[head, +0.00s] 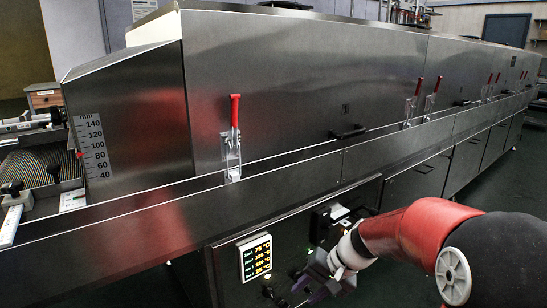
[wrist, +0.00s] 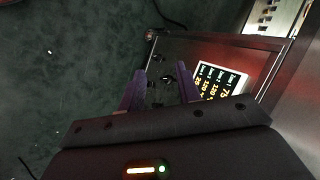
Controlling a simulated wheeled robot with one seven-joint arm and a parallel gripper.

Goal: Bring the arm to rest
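My arm (head: 420,230), red with a black joint and a pale wrist, reaches from the lower right of the head view toward the dryer's front. My gripper (head: 312,288) is low in front of the dryer's control panel, near the bottom edge. In the wrist view my gripper (wrist: 162,80) shows two purple fingers standing apart with nothing between them. Dark knobs of the panel show behind the gap. I cannot tell how close the fingertips are to the panel.
The long steel tunnel dryer (head: 280,80) fills the head view, with red-handled toggle clamps (head: 233,140) along its side. A lit temperature display (head: 255,257) sits on the panel and also shows in the wrist view (wrist: 217,83). Dark green floor (wrist: 70,60) is open beside it.

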